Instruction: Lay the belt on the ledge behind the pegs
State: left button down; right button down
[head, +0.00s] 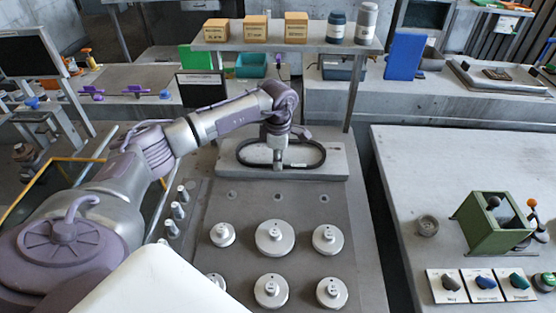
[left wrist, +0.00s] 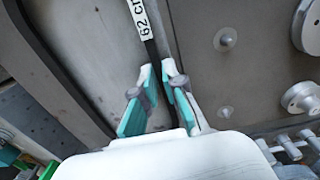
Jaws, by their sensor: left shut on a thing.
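The black belt (head: 313,165) shows as an oval loop at the pale raised ledge (head: 338,168) at the back of the grey board. In the left wrist view the belt (left wrist: 152,50) is a dark strip with a white "62 c..." label. My left gripper (head: 278,167) points down at the loop's near side. In the left wrist view its teal-padded fingers (left wrist: 164,88) are shut on the belt. Whether the belt rests fully on the ledge is hard to tell. Small pegs (head: 324,198) stand in a row in front of the ledge. My right gripper is out of view.
Several pale pulleys (head: 275,237) stand on the board's (head: 350,270) front part. Silver posts (head: 177,210) line its left side. A shelf (head: 250,44) with boxes and jars is above the back. A green box (head: 492,225) and labelled switches (head: 484,285) are on the right table.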

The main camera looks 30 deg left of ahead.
pick_arm(q)
jog(key=c, duration=1.2)
grip_release()
jog(key=shift+r+p, duration=2.35)
jog(key=shift+r, duration=1.45)
jog(key=shift+f, duration=0.1)
